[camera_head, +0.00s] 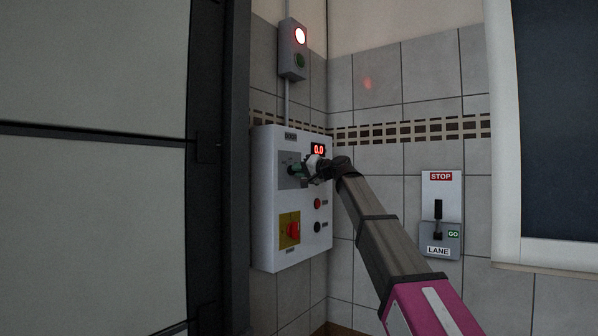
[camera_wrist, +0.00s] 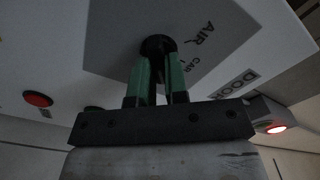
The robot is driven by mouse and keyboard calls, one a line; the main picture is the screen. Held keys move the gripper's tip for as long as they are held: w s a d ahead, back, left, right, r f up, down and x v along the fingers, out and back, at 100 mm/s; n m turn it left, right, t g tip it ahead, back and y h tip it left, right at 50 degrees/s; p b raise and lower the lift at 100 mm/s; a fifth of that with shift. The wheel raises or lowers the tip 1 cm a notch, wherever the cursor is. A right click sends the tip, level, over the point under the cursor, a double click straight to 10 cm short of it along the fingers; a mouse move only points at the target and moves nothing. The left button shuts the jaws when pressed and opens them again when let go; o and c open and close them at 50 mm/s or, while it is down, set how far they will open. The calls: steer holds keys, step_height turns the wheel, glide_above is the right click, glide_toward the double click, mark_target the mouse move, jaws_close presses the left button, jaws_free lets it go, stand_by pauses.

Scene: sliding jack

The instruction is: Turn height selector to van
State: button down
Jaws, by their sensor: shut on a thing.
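The height selector, a round black knob (camera_wrist: 157,45), sits on a grey plate (camera_wrist: 110,35) on the white control box. In the wrist view its plate carries the words AIR and CAR; a VAN mark is not visible. My gripper (camera_wrist: 158,66) has its two green fingers closed on either side of the knob. In the head view my gripper (camera_head: 296,170) reaches the plate (camera_head: 285,181) from the right and hides most of the knob. Which mark the knob points to cannot be told.
The white control box (camera_head: 262,215) also bears a red 0.0 display (camera_head: 318,149), a red rotary switch (camera_head: 293,230) and two small buttons. A signal box with a lit red lamp (camera_head: 300,36) hangs above. A STOP/GO lane switch (camera_head: 440,212) is on the right wall.

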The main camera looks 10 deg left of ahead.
stand_by(0.3)
steer(key=c, duration=1.1)
jaws_free()
steer(key=shift+c, duration=0.2)
steer(key=shift+d, duration=0.1)
steer(key=v, duration=1)
steer(key=shift+s+d, duration=0.15)
steer(key=shift+d, duration=0.15)
